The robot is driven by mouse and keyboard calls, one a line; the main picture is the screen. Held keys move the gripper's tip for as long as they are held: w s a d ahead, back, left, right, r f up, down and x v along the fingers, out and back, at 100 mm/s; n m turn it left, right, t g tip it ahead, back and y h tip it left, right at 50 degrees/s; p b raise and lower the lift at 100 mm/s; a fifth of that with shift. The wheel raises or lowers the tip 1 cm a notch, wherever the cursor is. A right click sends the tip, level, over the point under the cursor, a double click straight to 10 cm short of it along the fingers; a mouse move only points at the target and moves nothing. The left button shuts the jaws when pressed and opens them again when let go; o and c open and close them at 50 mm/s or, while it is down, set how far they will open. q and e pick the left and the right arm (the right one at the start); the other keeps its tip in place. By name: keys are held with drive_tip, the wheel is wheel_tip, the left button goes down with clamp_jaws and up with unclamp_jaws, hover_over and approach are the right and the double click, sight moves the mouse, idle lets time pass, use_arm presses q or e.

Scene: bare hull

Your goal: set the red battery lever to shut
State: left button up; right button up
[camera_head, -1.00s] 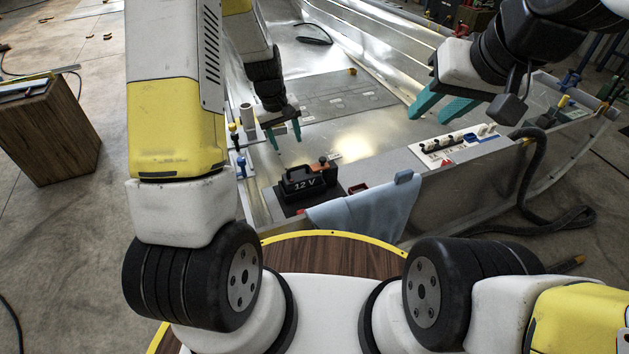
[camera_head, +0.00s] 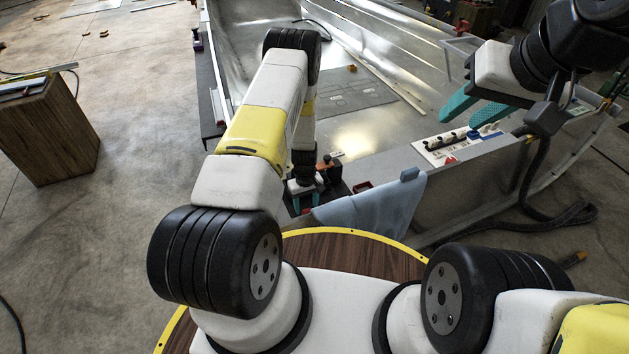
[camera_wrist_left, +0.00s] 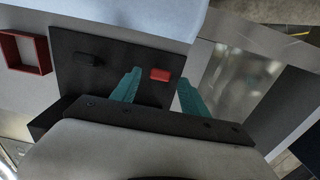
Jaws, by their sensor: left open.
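My left gripper (camera_head: 306,202) reaches down over the dark plate (camera_wrist_left: 112,62) near the blue cloth and covers most of the battery's place in the head view. In the left wrist view its teal fingers (camera_wrist_left: 160,82) are apart. A small red block (camera_wrist_left: 160,75) on the plate shows between the fingertips, nearer the left one; I cannot tell whether it is the battery lever or whether anything touches it. A small black block (camera_wrist_left: 87,59) lies to its left. An orange-brown knob (camera_head: 327,164) stands just behind the gripper. My right gripper (camera_head: 474,108) is open and empty, raised above the hull.
A blue cloth (camera_head: 375,208) hangs over the near hull edge, beside a small red open tray (camera_wrist_left: 25,52). A white switch panel (camera_head: 462,145) sits to the right. The metal hull floor (camera_head: 375,132) is largely clear.

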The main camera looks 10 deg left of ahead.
sight(306, 211)
use_arm(q)
drive_tip(key=shift+f, duration=1.15)
clamp_jaws()
idle(0.6)
